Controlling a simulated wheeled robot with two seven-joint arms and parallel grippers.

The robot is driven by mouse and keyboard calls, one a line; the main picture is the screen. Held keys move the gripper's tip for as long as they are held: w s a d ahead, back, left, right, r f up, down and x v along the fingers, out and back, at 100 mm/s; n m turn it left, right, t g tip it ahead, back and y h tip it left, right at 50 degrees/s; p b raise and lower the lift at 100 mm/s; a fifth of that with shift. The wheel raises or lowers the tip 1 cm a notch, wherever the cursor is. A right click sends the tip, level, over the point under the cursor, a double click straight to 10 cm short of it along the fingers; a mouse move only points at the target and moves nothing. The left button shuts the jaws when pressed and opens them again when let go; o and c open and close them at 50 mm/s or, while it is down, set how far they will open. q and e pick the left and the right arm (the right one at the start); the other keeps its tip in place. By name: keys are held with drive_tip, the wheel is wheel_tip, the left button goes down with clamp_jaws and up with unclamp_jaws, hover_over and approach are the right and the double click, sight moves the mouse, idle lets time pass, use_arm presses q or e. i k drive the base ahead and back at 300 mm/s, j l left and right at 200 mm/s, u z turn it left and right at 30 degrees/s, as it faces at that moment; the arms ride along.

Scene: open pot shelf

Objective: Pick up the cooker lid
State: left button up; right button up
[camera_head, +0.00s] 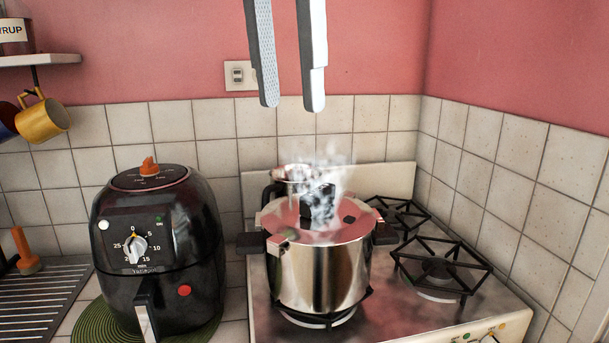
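The cooker lid (346,231) is a shiny disc with a reddish reflection and a dark handle part on top. It lies on the steel cooker pot (322,276), which stands on the front left burner. White steam partly hides the lid's back and its handle. My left gripper (292,107) hangs at the top centre with two long, pale grey fingers pointing down. They are apart with nothing between them, clear above the lid in the picture. The upper part of this gripper is cut off. My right gripper is not in view.
A black air fryer (160,255) stands on a green mat left of the pot. The stove (390,315) has empty burner grates (440,268) to the right. A smaller pot (292,172) stands behind. A yellow mug (43,120) hangs at the left.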

sight(283, 218)
drive_tip(key=k+j, duration=0.15)
drive_tip(key=k, duration=0.35)
drive_tip(key=k+j, duration=0.15)
drive_tip(key=k, duration=0.35)
drive_tip(key=k+j, duration=0.2)
drive_tip(key=k, duration=0.35)
